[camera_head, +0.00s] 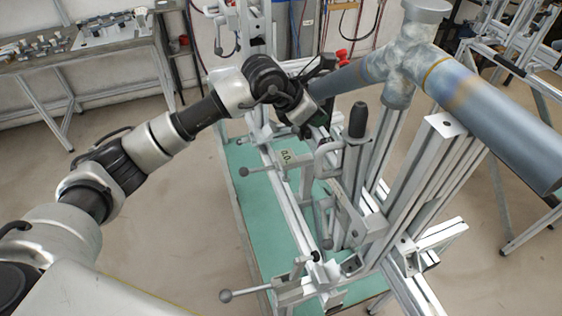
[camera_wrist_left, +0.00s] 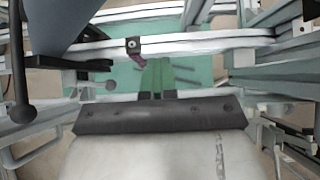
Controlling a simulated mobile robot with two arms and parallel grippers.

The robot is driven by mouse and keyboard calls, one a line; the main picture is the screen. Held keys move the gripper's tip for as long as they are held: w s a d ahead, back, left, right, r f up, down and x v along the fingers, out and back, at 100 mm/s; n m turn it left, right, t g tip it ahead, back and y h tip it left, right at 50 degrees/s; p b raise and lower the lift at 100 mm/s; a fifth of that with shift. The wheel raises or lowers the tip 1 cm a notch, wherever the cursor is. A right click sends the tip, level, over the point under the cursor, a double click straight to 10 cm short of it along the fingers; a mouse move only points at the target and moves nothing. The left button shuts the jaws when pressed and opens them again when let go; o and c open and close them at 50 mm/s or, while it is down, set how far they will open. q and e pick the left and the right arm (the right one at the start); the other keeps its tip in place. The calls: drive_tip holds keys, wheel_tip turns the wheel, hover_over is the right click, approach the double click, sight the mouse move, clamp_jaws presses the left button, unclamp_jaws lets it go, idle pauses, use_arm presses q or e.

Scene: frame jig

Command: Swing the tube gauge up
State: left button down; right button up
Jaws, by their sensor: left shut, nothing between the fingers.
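A blue-grey tube (camera_head: 495,110) with a mottled branch joint lies across the top of the metal frame jig (camera_head: 400,190). The tube's near side also shows in the left wrist view (camera_wrist_left: 68,22). I cannot tell for certain which jig part is the tube gauge. An upright lever with a black grip (camera_head: 357,120) and a small marked plate (camera_head: 286,156) stand on the jig below the tube. My left gripper (camera_head: 303,122) is just left of the tube, above the jig. Its fingertips (camera_wrist_left: 157,96) are together and empty in the left wrist view. My right gripper is out of view.
A ball-ended handle (camera_head: 226,296) sticks out at the jig's lower left. The jig's green base plate (camera_head: 245,210) lies below the rails. A bench (camera_head: 30,60) with parts stands at the back left. Floor left of the jig is clear.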

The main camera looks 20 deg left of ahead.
use_arm(q)
drive_tip(key=shift+w+d, duration=0.3)
drive_tip(key=shift+d, duration=0.15)
drive_tip(key=shift+f, duration=0.1)
drive_tip(key=shift+w+d+f+b, duration=0.25)
drive_tip(key=shift+w+d+b, duration=0.45)
drive_tip(key=shift+d, duration=0.2)
drive_tip(key=c, duration=1.1)
unclamp_jaws()
